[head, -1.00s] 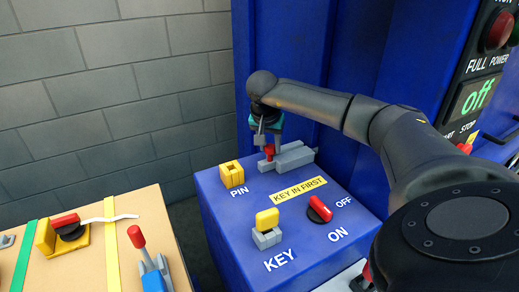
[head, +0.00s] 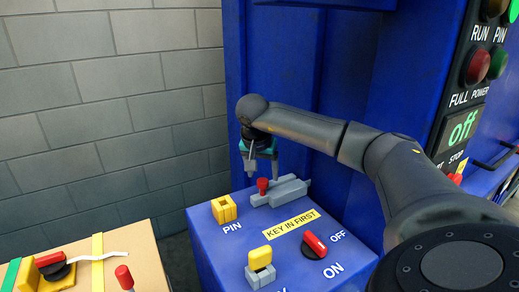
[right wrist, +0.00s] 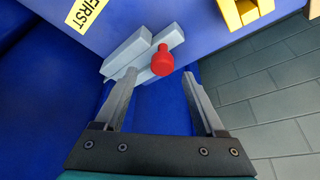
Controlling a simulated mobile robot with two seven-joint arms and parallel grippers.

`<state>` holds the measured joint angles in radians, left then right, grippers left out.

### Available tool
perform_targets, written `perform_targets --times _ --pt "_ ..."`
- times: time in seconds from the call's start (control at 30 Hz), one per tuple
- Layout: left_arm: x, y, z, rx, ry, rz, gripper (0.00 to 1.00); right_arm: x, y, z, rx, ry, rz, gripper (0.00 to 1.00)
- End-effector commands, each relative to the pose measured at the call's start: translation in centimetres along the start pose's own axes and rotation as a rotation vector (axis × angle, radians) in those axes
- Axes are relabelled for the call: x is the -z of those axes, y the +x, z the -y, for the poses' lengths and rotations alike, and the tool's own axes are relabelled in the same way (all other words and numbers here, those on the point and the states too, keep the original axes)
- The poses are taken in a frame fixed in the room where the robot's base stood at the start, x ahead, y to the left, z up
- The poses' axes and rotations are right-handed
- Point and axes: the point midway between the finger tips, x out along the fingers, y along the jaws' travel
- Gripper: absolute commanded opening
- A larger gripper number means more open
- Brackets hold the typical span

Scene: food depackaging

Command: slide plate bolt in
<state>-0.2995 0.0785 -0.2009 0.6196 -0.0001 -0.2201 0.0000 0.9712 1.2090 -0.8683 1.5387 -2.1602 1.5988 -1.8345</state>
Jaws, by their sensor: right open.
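The plate bolt is a grey sliding bar with an upright red knob (head: 263,186), in a grey bracket (head: 287,191) at the back of the blue box top. My right gripper (head: 262,177) is open and empty, pointing down just above and behind the knob. In the right wrist view the red knob (right wrist: 163,61) lies just beyond the open fingertips (right wrist: 158,76), between their lines, and seems apart from both. The grey bracket (right wrist: 128,52) shows to its left. My left gripper is not in view.
The blue box top (head: 210,243) also carries a yellow PIN block (head: 224,209), a yellow key (head: 260,257) in a grey holder and a red switch (head: 315,245). A blue wall stands close behind. A cardboard-coloured box (head: 110,270) is at lower left.

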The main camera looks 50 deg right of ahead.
Motion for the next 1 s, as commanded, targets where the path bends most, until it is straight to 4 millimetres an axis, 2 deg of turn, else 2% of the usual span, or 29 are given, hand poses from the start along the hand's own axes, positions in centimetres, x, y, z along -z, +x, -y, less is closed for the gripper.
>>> perform_targets --times 0.03,0.2,0.43,0.63,1.0 --pt "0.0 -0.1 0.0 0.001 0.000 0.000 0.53 0.1 -1.5 0.1 0.006 0.000 -0.003 0.72" --pt "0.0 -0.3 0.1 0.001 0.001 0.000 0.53 0.1 -5.7 0.1 0.005 0.001 -0.003 0.72" --pt "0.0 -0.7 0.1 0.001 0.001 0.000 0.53 0.1 -10.1 0.0 0.003 0.002 -0.002 0.72" --pt "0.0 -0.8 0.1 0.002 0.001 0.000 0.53 0.0 -11.6 0.0 0.001 0.001 -0.001 0.72" --pt "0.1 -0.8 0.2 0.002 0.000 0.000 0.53 0.0 -11.8 -0.1 -0.001 0.001 -0.001 0.72"
